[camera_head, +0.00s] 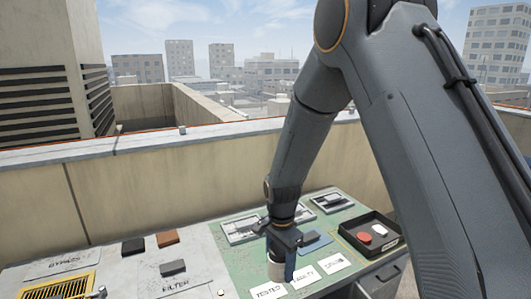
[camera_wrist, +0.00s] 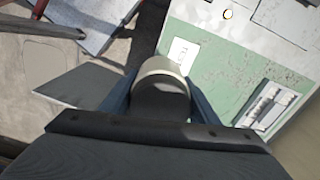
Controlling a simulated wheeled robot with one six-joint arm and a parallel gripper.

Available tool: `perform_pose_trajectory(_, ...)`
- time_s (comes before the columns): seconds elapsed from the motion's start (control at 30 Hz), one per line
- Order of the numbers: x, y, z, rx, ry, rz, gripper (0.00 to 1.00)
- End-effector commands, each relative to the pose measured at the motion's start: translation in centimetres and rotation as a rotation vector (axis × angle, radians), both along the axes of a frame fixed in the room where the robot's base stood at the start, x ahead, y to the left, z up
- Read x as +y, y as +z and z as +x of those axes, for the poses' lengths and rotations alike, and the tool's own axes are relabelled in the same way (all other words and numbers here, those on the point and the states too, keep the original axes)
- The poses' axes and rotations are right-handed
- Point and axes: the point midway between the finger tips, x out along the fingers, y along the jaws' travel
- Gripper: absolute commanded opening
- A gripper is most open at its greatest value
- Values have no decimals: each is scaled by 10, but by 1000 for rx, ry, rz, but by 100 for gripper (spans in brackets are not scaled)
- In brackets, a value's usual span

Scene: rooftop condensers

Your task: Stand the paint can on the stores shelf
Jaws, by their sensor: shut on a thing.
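My gripper (camera_head: 283,250) points down over the front of the green-topped bench (camera_head: 238,255), near its paper labels. It is shut on a short cylinder, which I take to be the paint can (camera_head: 276,268), with a pale band and a dark part. In the wrist view the can (camera_wrist: 160,68) sits between the two blue-grey fingers (camera_wrist: 160,100), its pale rim facing away from the wrist. Whether the can touches the bench or hangs above it I cannot tell. I cannot make out a stores shelf in either view.
A black tray (camera_head: 391,244) holds a red round piece (camera_head: 364,237) and a white piece (camera_head: 379,230). A blue flat item (camera_head: 316,241) and framed panels (camera_head: 241,229) lie behind the gripper. Left, a grey top bears small blocks (camera_head: 168,238) and a yellow grille (camera_head: 68,288). A parapet runs behind.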

Motion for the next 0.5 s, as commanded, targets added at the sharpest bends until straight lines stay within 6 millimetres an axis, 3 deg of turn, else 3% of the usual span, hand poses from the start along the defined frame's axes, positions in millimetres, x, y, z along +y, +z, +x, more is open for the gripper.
perform_pose_trajectory(0.1,-31,-16,-5,3,149,-1,21)
perform_pose_trajectory(0.5,-119,-64,-34,3,674,1,21)
